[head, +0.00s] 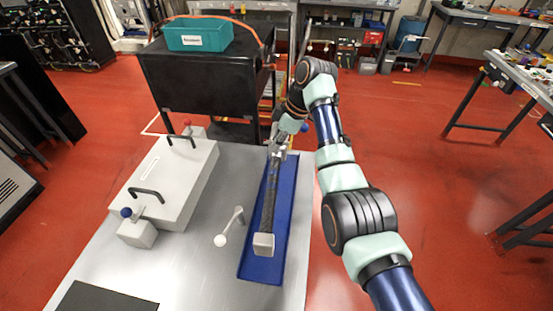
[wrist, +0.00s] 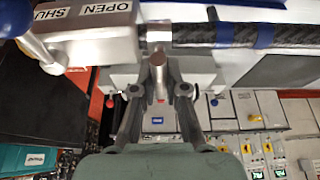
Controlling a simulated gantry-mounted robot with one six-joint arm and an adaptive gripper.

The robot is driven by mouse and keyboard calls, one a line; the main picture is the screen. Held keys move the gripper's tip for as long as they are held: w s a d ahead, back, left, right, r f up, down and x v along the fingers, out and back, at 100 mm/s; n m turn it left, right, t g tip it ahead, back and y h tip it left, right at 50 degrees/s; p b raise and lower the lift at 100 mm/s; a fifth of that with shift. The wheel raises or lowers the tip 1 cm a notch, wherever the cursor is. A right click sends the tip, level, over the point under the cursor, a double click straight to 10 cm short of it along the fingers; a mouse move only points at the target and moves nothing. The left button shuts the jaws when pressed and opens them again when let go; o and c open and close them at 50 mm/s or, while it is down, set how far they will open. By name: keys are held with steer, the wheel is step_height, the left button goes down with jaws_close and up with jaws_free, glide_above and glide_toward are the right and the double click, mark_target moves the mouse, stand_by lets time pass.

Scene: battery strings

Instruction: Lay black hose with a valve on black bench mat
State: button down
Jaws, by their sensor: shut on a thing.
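The black hose with a valve (head: 267,205) runs lengthwise over a long blue tray (head: 285,215). A pale block (head: 263,245) is at its near end. I cannot tell whether the hose touches the tray. My gripper (head: 277,150) is at the hose's far end. In the wrist view the fingers (wrist: 158,95) are shut around a short metal stub on the hose assembly. The braided hose (wrist: 200,35) runs right from there, and the valve body (wrist: 95,32), marked OPEN and SHU, is at left. The black bench mat (head: 105,298) lies bare at the table's near left, partly cut off.
A grey box (head: 172,180) with two black handles and valve blocks stands on the metal table's left. A white-knobbed lever (head: 229,228) stands between it and the tray. A black cart (head: 205,80) carrying a teal bin (head: 198,36) is beyond. Bare tabletop lies near the mat.

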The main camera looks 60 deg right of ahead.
step_height(320, 180, up, 7)
steer(key=shift+f+p, duration=0.2)
steer(key=shift+p, duration=0.15)
